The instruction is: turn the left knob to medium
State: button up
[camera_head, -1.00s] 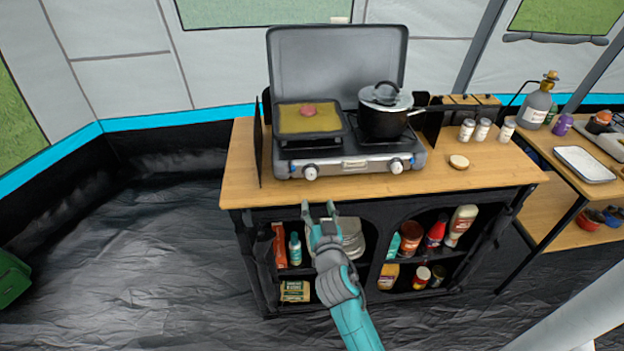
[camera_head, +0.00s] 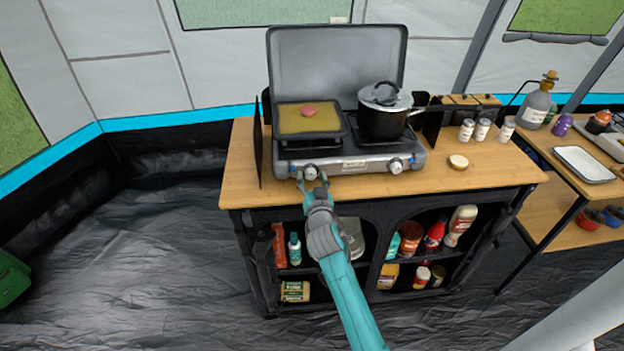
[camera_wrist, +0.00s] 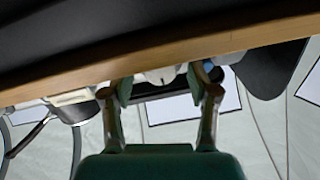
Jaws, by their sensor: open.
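The camping stove (camera_head: 345,160) stands on the wooden counter with its grey lid up. Its left knob (camera_head: 311,172) is a pale round dial on the front panel. The right knob (camera_head: 396,165) sits farther along the same panel. My gripper (camera_head: 311,180) is open at the left knob, with one finger on each side of it. In the wrist view my gripper (camera_wrist: 160,88) shows both fingers apart, with the pale left knob (camera_wrist: 160,76) between them. I cannot tell whether the fingers touch the knob. The knob's pointer is too small to read.
A lidded pot (camera_head: 383,118) is on the right one. The wooden counter (camera_head: 450,183) has its front edge just below my gripper. Shelves with bottles and jars are underneath.

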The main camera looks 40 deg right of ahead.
grip_shut()
jog(key=shift+n, duration=0.3)
jog(key=n, duration=1.2)
jog(key=n+g, duration=0.1)
jog(key=n, duration=0.2)
jog(key=shift+w+a+n+h, duration=0.1)
jog(key=shift+a+n+h, duration=0.05)
jog(key=shift+n+h, duration=0.15)
jog(key=n, duration=0.4)
jog(key=shift+f+n, duration=0.1)
jog(key=shift+n, duration=0.2)
